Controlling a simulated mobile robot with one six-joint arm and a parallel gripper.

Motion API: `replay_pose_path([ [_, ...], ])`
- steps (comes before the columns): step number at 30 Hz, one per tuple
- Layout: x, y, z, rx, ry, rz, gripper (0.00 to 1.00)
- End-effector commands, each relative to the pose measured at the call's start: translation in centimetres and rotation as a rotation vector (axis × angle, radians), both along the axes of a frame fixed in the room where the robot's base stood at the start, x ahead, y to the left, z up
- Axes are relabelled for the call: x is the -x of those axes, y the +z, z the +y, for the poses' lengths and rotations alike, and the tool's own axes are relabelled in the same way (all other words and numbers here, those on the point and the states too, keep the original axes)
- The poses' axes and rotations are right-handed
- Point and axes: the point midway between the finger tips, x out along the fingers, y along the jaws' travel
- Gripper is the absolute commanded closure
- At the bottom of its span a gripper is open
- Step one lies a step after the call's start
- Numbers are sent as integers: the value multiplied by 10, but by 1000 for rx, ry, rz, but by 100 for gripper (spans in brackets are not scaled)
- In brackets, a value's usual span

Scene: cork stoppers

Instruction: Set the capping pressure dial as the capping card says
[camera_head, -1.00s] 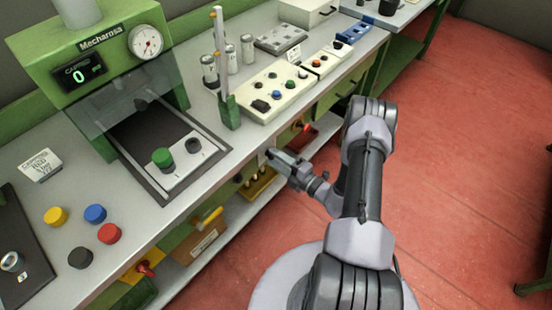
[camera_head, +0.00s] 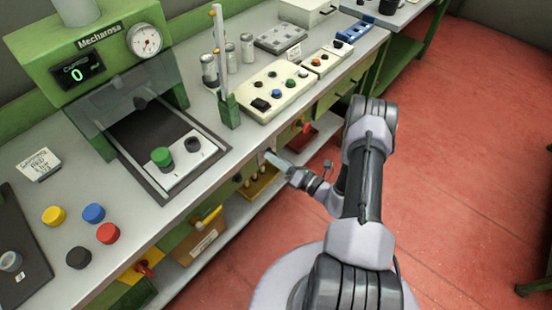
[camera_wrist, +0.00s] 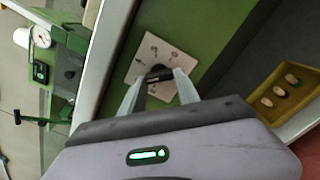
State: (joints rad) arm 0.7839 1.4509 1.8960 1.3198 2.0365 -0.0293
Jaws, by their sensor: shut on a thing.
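My gripper (camera_wrist: 157,78) is shut on the black dial knob (camera_wrist: 154,72), one finger on each side of it. The knob sits on a pale square plate (camera_wrist: 141,59) with small dark marks around it, on the green front of the bench. The marks are too small to read, and the fingers hide part of the knob. In the head view my gripper (camera_head: 271,157) is at the bench front, and the dial is hard to make out. A white card (camera_head: 38,163) stands on the bench at the left; its writing is too blurred to read surely.
The green machine (camera_head: 100,40) has a round gauge (camera_head: 144,40) and a display (camera_head: 78,73) showing 0. Yellow, blue, red and black caps lie at the front left. A yellow tray with corks (camera_wrist: 290,85) is under the bench edge. The red floor is clear.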

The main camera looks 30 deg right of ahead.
Motion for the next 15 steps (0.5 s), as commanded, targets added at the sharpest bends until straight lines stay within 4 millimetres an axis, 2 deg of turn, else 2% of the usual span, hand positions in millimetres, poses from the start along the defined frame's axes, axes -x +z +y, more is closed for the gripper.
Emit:
replay_pose_path([
  [15,0,-1,0,131,1,-47,100],
])
